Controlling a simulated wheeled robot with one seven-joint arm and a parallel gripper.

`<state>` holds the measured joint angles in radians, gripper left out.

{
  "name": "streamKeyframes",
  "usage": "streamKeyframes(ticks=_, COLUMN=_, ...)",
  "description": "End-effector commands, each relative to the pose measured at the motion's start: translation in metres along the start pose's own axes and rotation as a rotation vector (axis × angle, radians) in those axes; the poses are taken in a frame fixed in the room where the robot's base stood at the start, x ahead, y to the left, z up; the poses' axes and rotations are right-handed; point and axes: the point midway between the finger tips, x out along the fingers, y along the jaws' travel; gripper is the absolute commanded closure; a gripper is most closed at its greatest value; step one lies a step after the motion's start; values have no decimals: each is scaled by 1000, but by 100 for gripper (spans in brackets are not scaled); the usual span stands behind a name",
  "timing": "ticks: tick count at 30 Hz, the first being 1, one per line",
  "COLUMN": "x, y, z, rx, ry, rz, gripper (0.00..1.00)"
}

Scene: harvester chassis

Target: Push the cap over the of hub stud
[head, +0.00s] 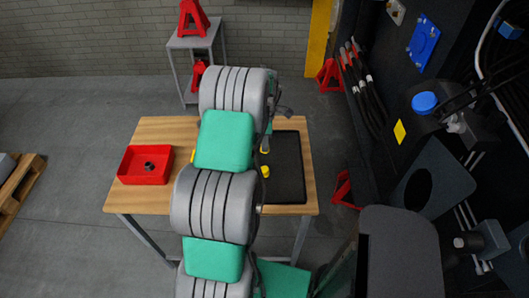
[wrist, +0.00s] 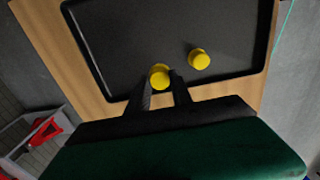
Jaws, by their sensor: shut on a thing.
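In the wrist view my gripper (wrist: 161,82) has its two dark fingers on either side of a yellow cap (wrist: 159,73), shut on it. The cap is over the near part of the black tray; whether it touches the tray cannot be told. A second yellow cap (wrist: 199,59) lies in the tray to the right. In the head view two yellow spots show at the black tray's left side, beside my arm; my gripper is mostly hidden there. I cannot make out the hub stud for certain on the dark chassis (head: 438,185) at right.
The black tray (head: 291,196) lies on a wooden table (head: 152,199). A red bin (head: 134,176) with a dark part inside stands at its left. Red jack stands (head: 328,76) are on the floor between table and chassis. A grey trolley (head: 187,42) stands behind.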

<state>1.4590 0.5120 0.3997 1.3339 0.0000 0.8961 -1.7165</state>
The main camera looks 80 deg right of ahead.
Motion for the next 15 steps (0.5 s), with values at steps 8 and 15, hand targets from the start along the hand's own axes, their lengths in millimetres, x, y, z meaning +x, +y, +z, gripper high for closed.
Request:
streamKeyframes(ticks=8, x=-13, y=0, z=0, rx=0, ry=0, rz=0, gripper=96)
streamKeyframes(ticks=15, x=-19, y=0, z=-18, rx=1, ry=0, rz=2, gripper=96)
